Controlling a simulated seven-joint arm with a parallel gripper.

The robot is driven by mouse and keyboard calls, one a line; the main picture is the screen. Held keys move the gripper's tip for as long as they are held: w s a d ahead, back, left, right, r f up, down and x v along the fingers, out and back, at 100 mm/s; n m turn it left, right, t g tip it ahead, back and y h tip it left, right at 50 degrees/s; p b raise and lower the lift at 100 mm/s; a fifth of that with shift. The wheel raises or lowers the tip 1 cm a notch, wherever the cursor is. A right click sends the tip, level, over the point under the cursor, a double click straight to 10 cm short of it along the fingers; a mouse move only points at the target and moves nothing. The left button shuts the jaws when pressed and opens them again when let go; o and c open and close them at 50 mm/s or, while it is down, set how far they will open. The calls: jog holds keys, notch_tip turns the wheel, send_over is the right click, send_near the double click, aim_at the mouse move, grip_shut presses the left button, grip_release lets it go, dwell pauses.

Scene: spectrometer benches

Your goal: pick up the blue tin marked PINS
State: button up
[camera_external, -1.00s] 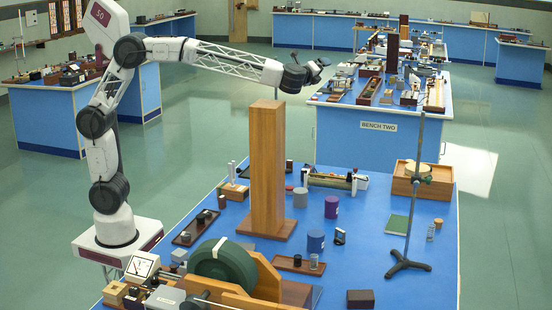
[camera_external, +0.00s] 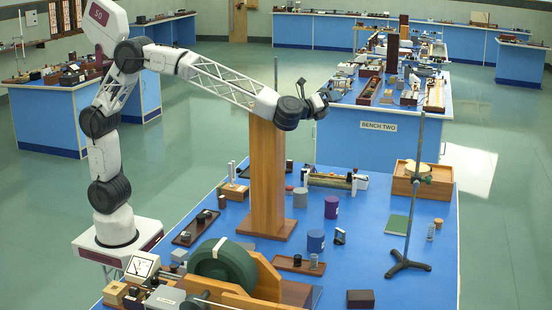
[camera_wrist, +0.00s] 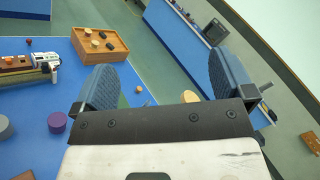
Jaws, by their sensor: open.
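A blue tin (camera_external: 316,241) stands upright on the near blue bench, right of the tall wooden pillar; any lettering on it is too small to read. A purple tin (camera_external: 331,207) stands behind it and a grey tin (camera_external: 300,197) farther back to the left. My gripper (camera_external: 322,100) is high above the bench, near the pillar's top, apart from all the tins. In the wrist view my gripper (camera_wrist: 160,64) has its two fingers wide apart with nothing between them. The purple tin (camera_wrist: 57,122) shows there at left; the blue tin does not show.
The tall wooden pillar (camera_external: 267,170) stands left of the tins. A retort stand (camera_external: 408,200) rises at right. A small black-framed object (camera_external: 340,236) is close right of the blue tin, and a brown tray (camera_external: 290,264) lies in front.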

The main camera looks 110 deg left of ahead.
jog(key=d+f+m+h, duration=0.2)
jog(key=d+f+m, duration=0.15)
jog(key=f, duration=0.95)
jog(key=d+f+m+h, duration=0.15)
jog(key=d+f, duration=0.25)
jog(key=f, duration=0.8)
jog(key=m+g+h, duration=0.2)
jog(key=m, duration=0.4)
send_near(316, 238)
jog(key=a+f, duration=0.1)
jog(key=a, duration=0.2)
jog(key=a+f, duration=0.1)
jog(key=shift+w+a+f, duration=0.25)
jog(key=shift+w+f, duration=0.05)
jog(key=shift+f, duration=0.05)
jog(key=shift+x, duration=1.35)
jog(key=shift+x, duration=2.6)
jog(key=shift+c, duration=0.3)
jog(key=c, duration=1)
